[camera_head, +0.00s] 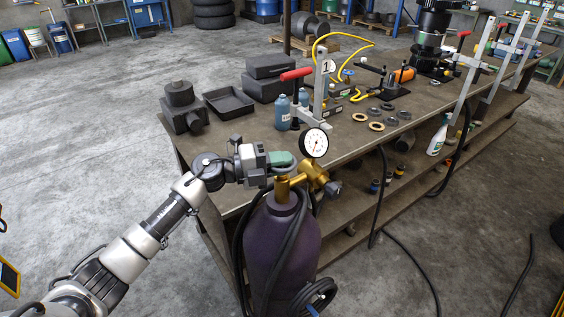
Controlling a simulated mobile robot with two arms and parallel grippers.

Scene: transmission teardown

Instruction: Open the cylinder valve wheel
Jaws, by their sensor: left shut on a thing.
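A purple gas cylinder (280,240) stands upright in front of the workbench, with a brass valve and regulator (312,178) on top and a round white gauge (314,143) above it. Black hoses hang over the cylinder. My right gripper is not in view.
The workbench (235,190) runs from behind the cylinder to the back right. It carries dark boxes (268,78), a black tray (229,102), blue bottles (282,112), a red-handled clamp (297,75) and several rings. Hoses (412,262) lie on the floor at right.

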